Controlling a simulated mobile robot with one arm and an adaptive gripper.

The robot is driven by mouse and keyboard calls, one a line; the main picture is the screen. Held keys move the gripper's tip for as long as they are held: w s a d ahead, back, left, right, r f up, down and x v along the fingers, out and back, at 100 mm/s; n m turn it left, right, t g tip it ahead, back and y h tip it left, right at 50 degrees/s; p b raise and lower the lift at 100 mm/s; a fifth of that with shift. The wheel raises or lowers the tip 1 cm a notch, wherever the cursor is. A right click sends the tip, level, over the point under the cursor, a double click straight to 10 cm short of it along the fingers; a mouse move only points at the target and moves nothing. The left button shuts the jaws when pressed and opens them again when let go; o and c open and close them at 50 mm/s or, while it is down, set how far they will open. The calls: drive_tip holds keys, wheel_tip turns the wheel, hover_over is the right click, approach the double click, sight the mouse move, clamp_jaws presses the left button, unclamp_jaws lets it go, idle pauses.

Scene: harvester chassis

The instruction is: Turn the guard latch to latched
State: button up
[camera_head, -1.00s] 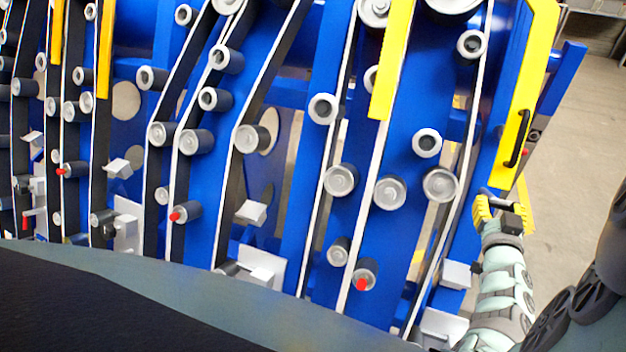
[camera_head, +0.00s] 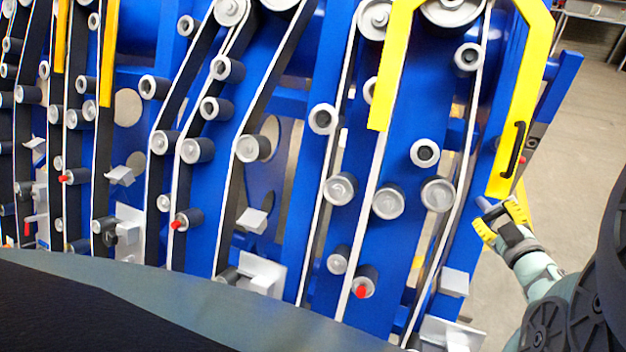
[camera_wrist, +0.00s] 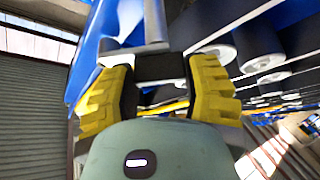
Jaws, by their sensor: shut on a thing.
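The guard latch shows in the wrist view as a grey bar (camera_wrist: 155,22) with a crosspiece, at the tips of my gripper's fingers. My gripper (camera_wrist: 160,78) has yellow ribbed fingers with dark pads, one on each side of the latch, and is shut on it. In the head view my gripper (camera_head: 500,219) is at the right edge of the blue chassis, just below the lower end of the yellow guard (camera_head: 527,80). A small grey-blue end of the latch (camera_head: 484,203) shows beside the fingers there. The fingers hide most of the latch.
The guard has a black handle (camera_head: 515,150). The blue chassis (camera_head: 292,225) carries several belts and grey rollers (camera_head: 438,194) left of my gripper. A grey bracket (camera_head: 455,282) stands out below. Bare floor (camera_head: 578,150) lies to the right.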

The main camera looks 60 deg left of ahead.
drive_tip(key=n+g, duration=0.2)
drive_tip(key=n, duration=0.2)
drive_tip(key=shift+a, duration=0.1)
drive_tip(key=shift+n+g+h+b, duration=0.45)
drive_tip(key=shift+n+g, duration=0.1)
drive_tip(key=shift+n, duration=0.7)
drive_tip(key=shift+n+g+h+b, duration=0.35)
drive_tip(key=shift+n+g+h, duration=0.15)
drive_tip(key=shift+n, duration=0.75)
drive_tip(key=shift+w, duration=0.1)
drive_tip(key=o, duration=1.2)
drive_tip(key=shift+r, duration=0.1)
drive_tip(key=v, duration=1.2)
drive_tip(key=shift+w, duration=0.1)
